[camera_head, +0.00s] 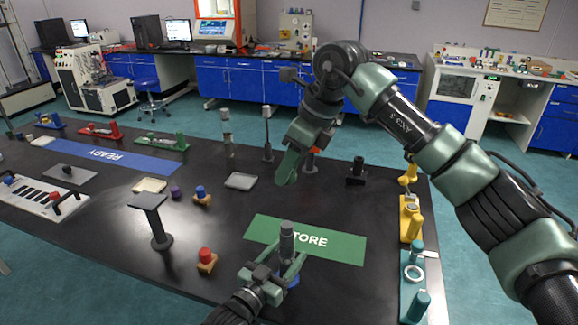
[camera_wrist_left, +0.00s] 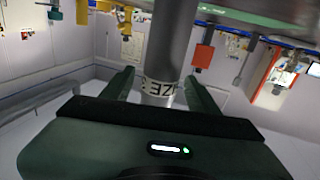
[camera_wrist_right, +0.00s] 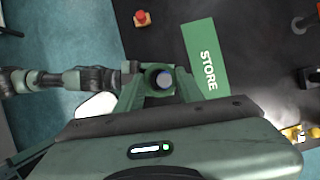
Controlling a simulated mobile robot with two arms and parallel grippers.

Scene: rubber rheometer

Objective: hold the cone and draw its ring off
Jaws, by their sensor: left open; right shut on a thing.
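The cone (camera_head: 287,242) is a grey metal post, upright, with blue at its foot, by the near edge of the green STORE mat. My left gripper (camera_head: 284,268) is open, with its fingers either side of the cone. The left wrist view shows the cone (camera_wrist_left: 164,52) with a lettered pale band. My right gripper (camera_head: 286,181) points down above the cone and is shut on a small round thing, apparently the ring (camera_wrist_right: 161,68). Its near finger hides that thing in the head view. The right wrist view looks down on the round, bluish piece between the fingers.
The green STORE mat (camera_head: 330,245) lies behind the cone. A red-topped wooden block (camera_head: 206,261) and a black stand (camera_head: 157,228) stand to the left. Yellow (camera_head: 410,220) and teal (camera_head: 414,285) fixtures line the right table edge. The table between mat and stand is clear.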

